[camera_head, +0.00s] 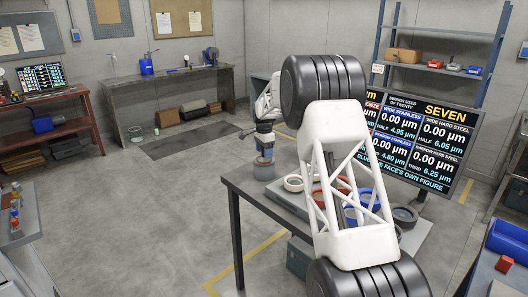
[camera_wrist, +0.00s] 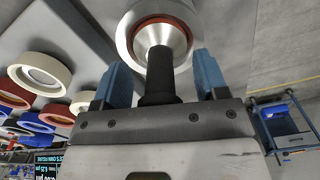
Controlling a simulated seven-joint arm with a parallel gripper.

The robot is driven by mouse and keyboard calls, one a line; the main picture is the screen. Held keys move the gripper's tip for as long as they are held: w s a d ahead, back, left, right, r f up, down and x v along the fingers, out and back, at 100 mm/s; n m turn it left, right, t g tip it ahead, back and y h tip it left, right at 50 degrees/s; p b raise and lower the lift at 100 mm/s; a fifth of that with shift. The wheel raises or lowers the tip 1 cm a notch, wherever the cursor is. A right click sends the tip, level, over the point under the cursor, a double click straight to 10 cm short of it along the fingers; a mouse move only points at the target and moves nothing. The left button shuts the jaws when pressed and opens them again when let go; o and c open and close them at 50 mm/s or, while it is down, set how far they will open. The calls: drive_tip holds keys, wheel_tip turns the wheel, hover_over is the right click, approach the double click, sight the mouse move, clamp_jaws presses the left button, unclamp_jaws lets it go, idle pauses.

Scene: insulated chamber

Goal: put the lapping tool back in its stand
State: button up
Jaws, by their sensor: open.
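In the wrist view my gripper (camera_wrist: 163,76) is open, with one finger on each side of a black handle, which I take to be the lapping tool's (camera_wrist: 160,82). Small gaps show beside the handle. Beyond it is a round silver-grey body (camera_wrist: 157,22) with a reddish-brown ring around the handle.
A grey plate (camera_head: 410,238) on the table carries several white, red, blue and dark rings, right of my gripper. A lit display board (camera_head: 440,130) stands behind. My arm hides much of the table. A blue bin (camera_head: 507,242) is at the right.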

drive_tip(key=shift+r, duration=3.85)
drive_tip(key=shift+r, duration=0.1)
drive_tip(key=shift+s+d+r, duration=0.25)
drive_tip(key=shift+s+r, duration=0.2)
drive_tip(key=s+d+r+n, duration=0.2)
drive_tip(key=s+d+r, duration=0.3)
drive_tip(key=s, duration=0.7)
drive_tip(key=s+d+r+n+t, duration=0.15)
drive_tip(key=s+d+r, duration=0.4)
drive_tip(key=s, duration=0.65)
drive_tip(key=s+d+r+n, duration=0.35)
drive_tip(key=s+r, duration=0.25)
drive_tip(key=s, duration=0.6)
drive_tip(key=s+d+f+n, duration=0.1)
drive_tip(key=s+d+f, duration=0.1)
drive_tip(key=s, duration=1)
drive_tip(key=s+d+f+n, duration=0.2)
drive_tip(key=s+d+f, duration=0.1)
drive_tip(key=s, duration=1)
drive_tip(key=s+d+f+n+t, duration=0.1)
drive_tip(key=s+f, duration=0.4)
drive_tip(key=s, duration=0.8)
drive_tip(key=shift+d+n, duration=0.3)
drive_tip(key=shift+d, duration=0.45)
